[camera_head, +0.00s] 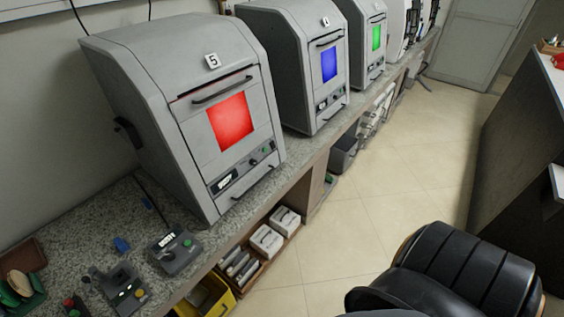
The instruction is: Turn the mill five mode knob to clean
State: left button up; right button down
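The mill marked 5 (150,90) is a grey cabinet on the left of the counter, with a lit red window (231,121) and a dark handle bar (222,90) above it. Its control panel (243,171) sits low on the front, with a small lit display (225,182), a dark knob (254,162) and a green spot to the right. The labels and the knob's setting are too small to read. Neither of my grippers is in view.
A speckled counter (100,215) carries a small control box (174,253), another box with buttons (125,290) and more grey mills with blue (329,64) and green windows. Below are a yellow bin (212,297) and white boxes. A black padded seat (465,265) stands right; tiled floor between is clear.

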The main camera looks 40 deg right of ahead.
aim_at(253, 162)
jog(key=z, duration=0.95)
